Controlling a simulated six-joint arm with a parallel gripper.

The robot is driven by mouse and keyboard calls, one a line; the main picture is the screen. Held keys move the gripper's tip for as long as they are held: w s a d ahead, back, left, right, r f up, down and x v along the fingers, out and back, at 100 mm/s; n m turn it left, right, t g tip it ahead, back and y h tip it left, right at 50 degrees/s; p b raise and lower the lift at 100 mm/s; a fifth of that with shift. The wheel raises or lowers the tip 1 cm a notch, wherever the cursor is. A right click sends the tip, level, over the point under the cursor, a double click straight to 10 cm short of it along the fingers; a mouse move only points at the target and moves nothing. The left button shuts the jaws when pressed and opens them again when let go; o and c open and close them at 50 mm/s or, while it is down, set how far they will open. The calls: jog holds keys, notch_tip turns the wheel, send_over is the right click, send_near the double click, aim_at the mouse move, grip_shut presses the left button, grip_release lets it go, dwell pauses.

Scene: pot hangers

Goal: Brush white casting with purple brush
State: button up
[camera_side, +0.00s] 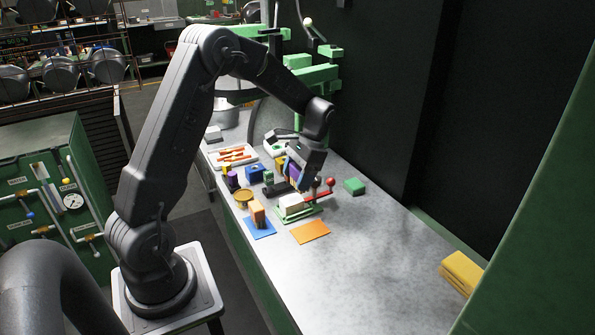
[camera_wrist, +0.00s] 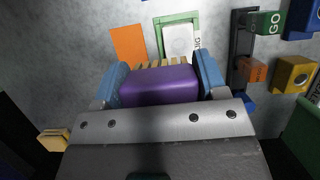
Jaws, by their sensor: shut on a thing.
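The white casting (camera_side: 291,203) sits in a green frame (camera_side: 312,211) on the grey bench; both also show at the top of the wrist view, the casting (camera_wrist: 179,40) inside the green frame (camera_wrist: 158,38). My gripper (camera_side: 297,181) is just behind and above the casting in the side view. Its blue fingers are shut on the purple brush (camera_wrist: 158,87), which also shows in the side view (camera_side: 293,169). The tan bristles (camera_wrist: 165,64) point toward the casting in the wrist view. A gap shows there between bristles and casting, but I cannot judge its depth.
A red-handled clamp (camera_side: 319,194) is beside the casting. A white tray (camera_side: 233,156) is behind. The bench's right part is mostly clear.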

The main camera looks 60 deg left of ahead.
aim_at(295, 201)
notch_tip(295, 201, down, 5)
jog(key=shift+f, duration=0.15)
jog(key=shift+a+f, duration=0.15)
jog(key=shift+a, duration=0.55)
jog(key=shift+c, duration=0.6)
jog(key=shift+a, duration=1.55)
jog(key=shift+d, duration=2.3)
jog(key=shift+s+a, duration=0.45)
jog(key=shift+a, duration=0.35)
jog(key=shift+s+a, duration=0.45)
jog(key=shift+a, duration=0.4)
jog(key=shift+s+a, duration=0.45)
jog(key=shift+a, duration=0.35)
jog(key=d, duration=0.5)
jog(key=shift+a, duration=2.4)
jog(key=shift+d, duration=2.3)
jog(key=shift+a, duration=2.2)
jog(key=shift+w+a, duration=0.1)
jog(key=shift+a, duration=0.05)
notch_tip(295, 201, up, 8)
